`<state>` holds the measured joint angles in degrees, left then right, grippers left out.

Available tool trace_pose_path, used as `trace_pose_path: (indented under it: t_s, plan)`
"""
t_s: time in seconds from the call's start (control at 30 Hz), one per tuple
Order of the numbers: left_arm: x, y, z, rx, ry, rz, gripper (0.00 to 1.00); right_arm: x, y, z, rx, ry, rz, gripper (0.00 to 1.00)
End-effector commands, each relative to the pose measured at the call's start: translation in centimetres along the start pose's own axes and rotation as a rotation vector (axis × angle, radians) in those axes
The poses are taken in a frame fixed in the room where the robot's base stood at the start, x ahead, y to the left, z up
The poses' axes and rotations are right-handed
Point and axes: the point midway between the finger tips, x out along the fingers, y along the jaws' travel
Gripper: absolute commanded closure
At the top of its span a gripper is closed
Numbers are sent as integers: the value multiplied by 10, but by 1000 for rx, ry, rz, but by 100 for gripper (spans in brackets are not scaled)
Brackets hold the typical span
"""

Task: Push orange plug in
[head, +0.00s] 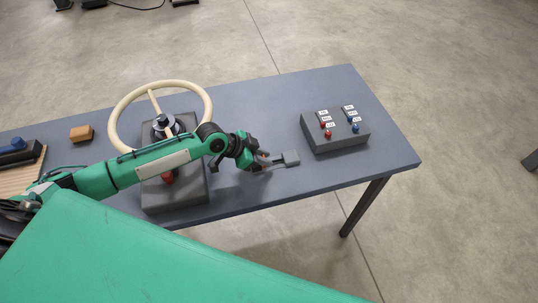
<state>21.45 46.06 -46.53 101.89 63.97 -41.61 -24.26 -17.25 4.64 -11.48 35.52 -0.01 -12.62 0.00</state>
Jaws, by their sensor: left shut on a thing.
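My left gripper (262,162) is shut over the table, right of the steering-wheel stand. A small grey block-shaped piece (290,158) with a thin stem extends from its fingertips to the right and appears to be what it holds. I cannot make out a plug that is clearly orange near the gripper. A small orange-brown block (81,133) lies at the left part of the table, well apart from the gripper. My right gripper is not in view.
The blue-grey table (250,98) carries a cream wheel (121,104) on a grey stand (180,199) with a red knob. A grey control box (343,143) with red and blue levers and white labels stands at the right. A wooden board (24,174) lies at the left edge.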

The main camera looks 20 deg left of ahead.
Motion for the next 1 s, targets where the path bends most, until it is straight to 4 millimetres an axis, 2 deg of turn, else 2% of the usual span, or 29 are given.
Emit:
trace_pose_path:
  t_s: [0.17,0.2,0.3,0.67,0.77,1.0]
  plan:
    - [0,-1,2,-1,-7,-1,100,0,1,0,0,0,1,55]
    - [0,-1,2,-1,-7,-1,72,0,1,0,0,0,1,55]
    - [0,-1,2,-1,-7,-1,56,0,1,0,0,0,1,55]
    - [-4,-1,2,0,-5,-2,56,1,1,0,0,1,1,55]
    - [-13,-2,3,1,-5,-3,56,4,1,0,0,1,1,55]
    - [-54,-2,4,3,-7,-4,56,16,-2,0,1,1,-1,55]
